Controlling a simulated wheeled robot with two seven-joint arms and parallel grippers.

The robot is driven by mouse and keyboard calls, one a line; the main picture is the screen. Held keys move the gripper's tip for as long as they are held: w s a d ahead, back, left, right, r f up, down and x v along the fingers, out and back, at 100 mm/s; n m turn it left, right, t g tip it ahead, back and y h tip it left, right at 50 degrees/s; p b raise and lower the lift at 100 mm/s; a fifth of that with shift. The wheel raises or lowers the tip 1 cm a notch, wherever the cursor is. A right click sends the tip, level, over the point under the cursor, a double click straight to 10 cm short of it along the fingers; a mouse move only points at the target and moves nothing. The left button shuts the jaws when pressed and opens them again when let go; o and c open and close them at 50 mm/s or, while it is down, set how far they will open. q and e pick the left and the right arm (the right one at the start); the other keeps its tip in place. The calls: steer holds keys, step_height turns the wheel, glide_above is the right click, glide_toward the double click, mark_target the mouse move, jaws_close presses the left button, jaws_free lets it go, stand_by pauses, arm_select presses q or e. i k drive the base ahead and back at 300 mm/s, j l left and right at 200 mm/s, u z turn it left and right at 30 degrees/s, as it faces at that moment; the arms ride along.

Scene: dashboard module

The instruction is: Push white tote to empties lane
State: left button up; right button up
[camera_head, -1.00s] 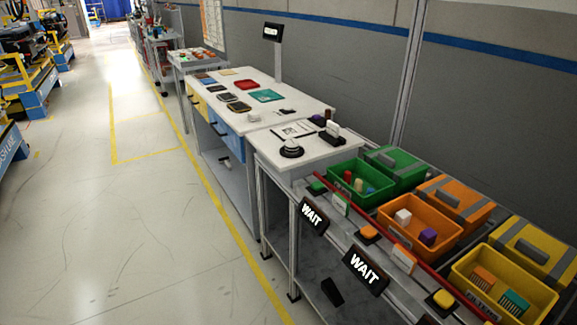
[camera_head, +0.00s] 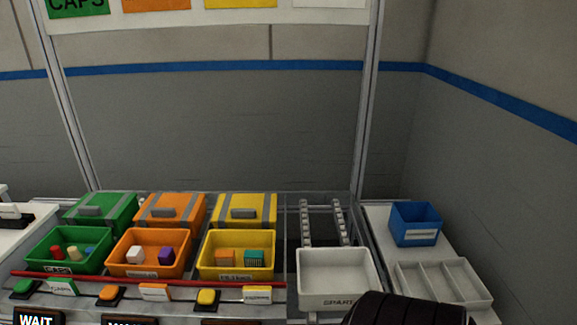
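The white tote (camera_head: 338,302) stands open and looks empty at the right end of the row of bins, with dark lettering on its front. Behind it two roller rails (camera_head: 322,222) run back between the yellow bin and the right side table; they look like a lane, and nothing stands on them. A black rounded part at the lower right, just right of the tote's front corner, looks like part of my own arm. No fingertips of either gripper show.
Green (camera_head: 70,250), orange (camera_head: 151,253) and yellow (camera_head: 236,255) bins with small parts stand to the left, closed lidded boxes behind them. A red bar (camera_head: 150,280) runs along their front. A blue bin (camera_head: 416,223) and a white divided tray (camera_head: 443,283) sit on the right.

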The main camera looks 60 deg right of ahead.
mark_target(330, 279)
steer(key=z, duration=2.25)
